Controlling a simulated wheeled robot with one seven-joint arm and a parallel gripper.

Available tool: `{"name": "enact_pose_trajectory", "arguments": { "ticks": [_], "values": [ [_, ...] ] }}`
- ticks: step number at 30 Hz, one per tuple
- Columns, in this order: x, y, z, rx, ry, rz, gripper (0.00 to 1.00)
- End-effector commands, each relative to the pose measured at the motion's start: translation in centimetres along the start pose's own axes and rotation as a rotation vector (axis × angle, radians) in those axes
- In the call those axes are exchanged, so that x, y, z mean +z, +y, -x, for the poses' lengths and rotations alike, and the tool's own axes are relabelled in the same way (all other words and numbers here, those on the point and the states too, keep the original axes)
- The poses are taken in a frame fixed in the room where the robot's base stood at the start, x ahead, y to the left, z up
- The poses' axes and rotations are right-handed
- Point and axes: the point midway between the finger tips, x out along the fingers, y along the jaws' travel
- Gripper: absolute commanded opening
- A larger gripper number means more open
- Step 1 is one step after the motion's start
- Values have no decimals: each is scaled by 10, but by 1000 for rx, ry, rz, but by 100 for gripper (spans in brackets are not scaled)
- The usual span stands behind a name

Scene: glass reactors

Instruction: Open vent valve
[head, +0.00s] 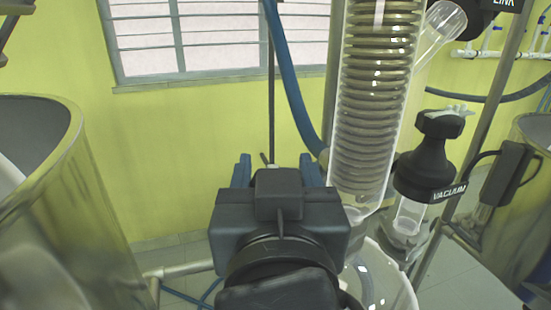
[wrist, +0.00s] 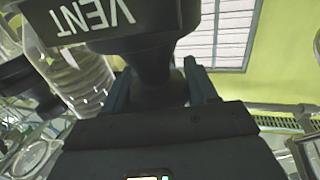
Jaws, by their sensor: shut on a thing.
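The vent valve (wrist: 95,18) shows in the wrist view as a black knob with a white VENT label and a narrower black stem. My gripper (wrist: 160,85) has its blue fingers on either side of the stem and is shut on it. In the head view my gripper (head: 277,168) is seen from behind, beside the glass column. Its dark body hides the vent valve there. How far the valve is turned cannot be told.
A coiled glass condenser (head: 377,95) stands just right of my gripper. A black VACUUM valve (head: 425,165) is farther right. A blue hose (head: 290,80) runs down behind. Metal vessels stand at left (head: 60,200) and right (head: 535,140).

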Motion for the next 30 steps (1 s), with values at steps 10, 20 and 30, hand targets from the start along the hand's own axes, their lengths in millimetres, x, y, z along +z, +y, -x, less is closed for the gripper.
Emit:
{"name": "enact_pose_trajectory", "arguments": {
  "ticks": [10,20,30],
  "values": [
    [-2,-1,0,-278,0,0,27],
    [-1,-5,1,-531,2,0,27],
    [0,-9,3,-783,3,0,27]
  ]
}}
